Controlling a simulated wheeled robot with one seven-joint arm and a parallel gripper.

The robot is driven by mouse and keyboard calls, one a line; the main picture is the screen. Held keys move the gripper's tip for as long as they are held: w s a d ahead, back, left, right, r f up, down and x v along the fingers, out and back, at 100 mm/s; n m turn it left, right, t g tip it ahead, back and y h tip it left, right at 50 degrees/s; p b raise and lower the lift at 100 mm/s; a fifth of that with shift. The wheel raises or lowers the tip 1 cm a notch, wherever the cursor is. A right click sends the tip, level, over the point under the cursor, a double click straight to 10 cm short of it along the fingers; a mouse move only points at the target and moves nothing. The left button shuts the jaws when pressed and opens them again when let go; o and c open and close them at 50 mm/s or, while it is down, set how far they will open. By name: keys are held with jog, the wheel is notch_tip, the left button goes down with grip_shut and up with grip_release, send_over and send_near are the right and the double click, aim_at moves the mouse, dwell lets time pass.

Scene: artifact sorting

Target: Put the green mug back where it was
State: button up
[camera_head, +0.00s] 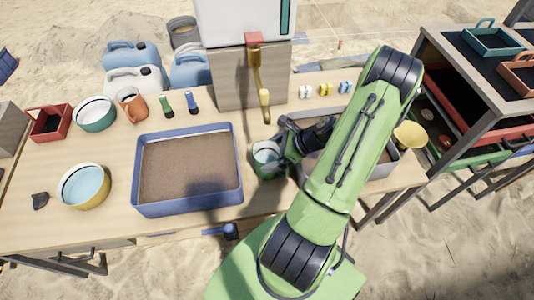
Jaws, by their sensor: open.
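The green mug (266,160) stands upright on the wooden table, just right of the blue sand tray, with a pale inside. My gripper (287,152) is at the right side of the mug, its dark jaws open and very close to it. Whether the jaws touch or surround part of the mug I cannot tell, since the fingertips are partly hidden. My green arm reaches in from the bottom right and covers part of the table.
A blue tray of sand (238,140) lies left of the mug. A grey tray (385,172) is partly behind my arm. A dispenser with a yellow lever (262,85) stands behind the mug. A yellow-rimmed bowl (84,186) and an orange jug (132,106) stand left.

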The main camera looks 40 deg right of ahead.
jog(key=p+v, duration=0.2)
jog(key=v, duration=0.7)
jog(key=shift+r, duration=0.15)
